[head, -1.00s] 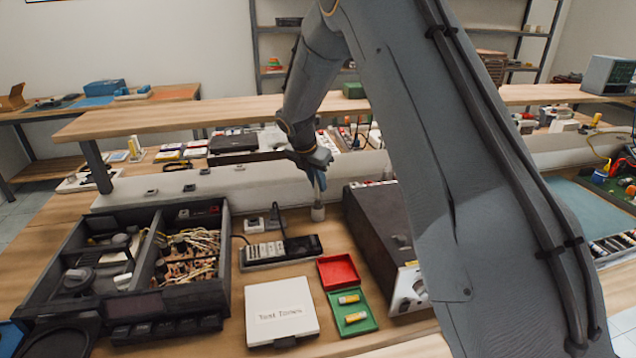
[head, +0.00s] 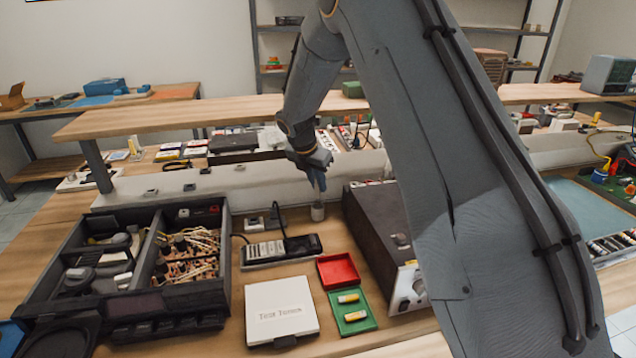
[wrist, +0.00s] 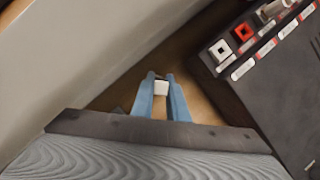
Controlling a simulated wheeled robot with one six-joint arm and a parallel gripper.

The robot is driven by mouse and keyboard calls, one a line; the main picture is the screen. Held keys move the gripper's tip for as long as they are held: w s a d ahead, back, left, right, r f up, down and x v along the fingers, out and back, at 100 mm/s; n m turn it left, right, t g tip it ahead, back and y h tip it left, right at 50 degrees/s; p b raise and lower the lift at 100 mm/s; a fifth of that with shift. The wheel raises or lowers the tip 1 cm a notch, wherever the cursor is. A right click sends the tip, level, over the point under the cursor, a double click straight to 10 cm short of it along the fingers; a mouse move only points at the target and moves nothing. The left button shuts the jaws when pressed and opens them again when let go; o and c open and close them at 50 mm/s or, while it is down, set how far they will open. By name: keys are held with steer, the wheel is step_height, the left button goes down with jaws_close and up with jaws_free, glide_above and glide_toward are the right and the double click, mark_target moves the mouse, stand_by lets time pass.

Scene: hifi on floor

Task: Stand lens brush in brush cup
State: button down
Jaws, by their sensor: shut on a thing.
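My gripper (head: 319,187) points down above the back of the bench, beside the dark box. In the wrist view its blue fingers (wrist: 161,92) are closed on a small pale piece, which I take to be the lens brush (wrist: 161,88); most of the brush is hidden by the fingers. The small grey brush cup (head: 317,212) stands upright on the wood directly below the fingertips in the head view. I cannot tell whether the brush's lower end is inside the cup or just above it.
A dark instrument box (head: 376,232) stands close on the right. A pale raised ledge (head: 240,182) runs behind.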

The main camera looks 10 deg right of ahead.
steer(key=shift+f+b, duration=0.65)
steer(key=shift+f, duration=1.3)
stand_by(1.0)
steer(key=c, duration=1.7)
jaws_free()
steer(key=shift+o, duration=0.2)
steer(key=shift+r, duration=0.1)
steer(key=b+v, duration=0.1)
steer(key=v, duration=0.6)
steer(key=shift+s+a+r+b, duration=0.1)
steer(key=shift+a+r+b, duration=0.05)
steer(key=shift+r+b, duration=0.2)
